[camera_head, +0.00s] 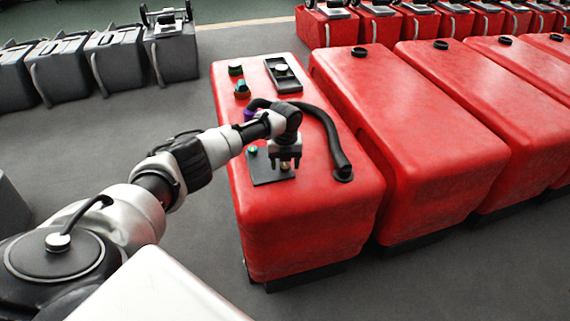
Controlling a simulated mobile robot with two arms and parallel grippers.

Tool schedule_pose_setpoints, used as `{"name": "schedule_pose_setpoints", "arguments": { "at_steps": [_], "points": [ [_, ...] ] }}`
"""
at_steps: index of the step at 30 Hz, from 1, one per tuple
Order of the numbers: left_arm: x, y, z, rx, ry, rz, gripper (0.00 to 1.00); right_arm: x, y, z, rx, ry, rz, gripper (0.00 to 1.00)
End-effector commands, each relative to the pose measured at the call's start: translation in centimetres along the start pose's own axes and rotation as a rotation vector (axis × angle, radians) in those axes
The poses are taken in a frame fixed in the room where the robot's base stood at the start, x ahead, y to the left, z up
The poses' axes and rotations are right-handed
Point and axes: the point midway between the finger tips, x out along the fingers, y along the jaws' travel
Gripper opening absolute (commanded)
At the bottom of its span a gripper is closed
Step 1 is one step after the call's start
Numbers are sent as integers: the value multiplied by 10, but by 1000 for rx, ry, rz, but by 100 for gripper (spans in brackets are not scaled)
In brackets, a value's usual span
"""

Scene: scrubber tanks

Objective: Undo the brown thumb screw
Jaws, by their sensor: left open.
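The nearest red tank (320,225) carries a small dark plate (262,177) on its top, towards the near end. A small tan-brown thumb screw (285,168) shows at the right part of this plate. A green knob (253,150) is at the plate's far left corner. My left gripper (285,164) points down over the plate, with its fingers open on either side of the brown screw. I cannot tell whether the fingers touch it. The gripper and wrist hide part of the plate and screw. My right gripper is not in view.
A black hose (330,130) curves along the tank top to the right of my wrist. Green knobs (242,90), a purple part (249,115) and a black panel (283,74) lie farther back. More red tanks (405,130) stand close on the right.

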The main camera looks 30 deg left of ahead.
Motion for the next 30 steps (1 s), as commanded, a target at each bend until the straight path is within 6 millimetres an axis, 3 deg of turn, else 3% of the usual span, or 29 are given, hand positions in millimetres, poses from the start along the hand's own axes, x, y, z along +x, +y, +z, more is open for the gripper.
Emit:
{"name": "schedule_pose_setpoints", "arguments": {
  "at_steps": [4,12,22,30],
  "points": [
    [10,0,0,-1,0,1,58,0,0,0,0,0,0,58],
    [11,0,0,0,-1,0,58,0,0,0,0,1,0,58],
    [11,0,0,-1,-1,0,10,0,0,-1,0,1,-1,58],
    [10,0,0,-27,-1,1,9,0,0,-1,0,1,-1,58]
  ]
}}
